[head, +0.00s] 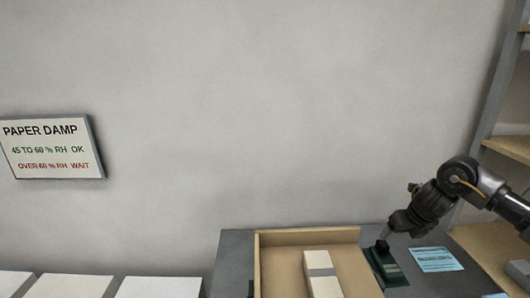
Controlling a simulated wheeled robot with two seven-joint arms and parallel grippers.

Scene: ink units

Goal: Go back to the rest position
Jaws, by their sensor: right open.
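My right arm comes in from the right edge. Its gripper (386,238) points down and to the left, just over a dark green item (388,272) on the grey table. The jaws are open and small in the picture. I cannot tell whether they touch the dark piece at the top of the green item. My left gripper is not in view.
A wooden tray (258,262) stands left of the green item, with a pale block with a grey band (322,276) in it. A light blue card (436,259) lies to the right. Wooden shelves (512,148) stand at the right. A sign (52,148) hangs on the wall.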

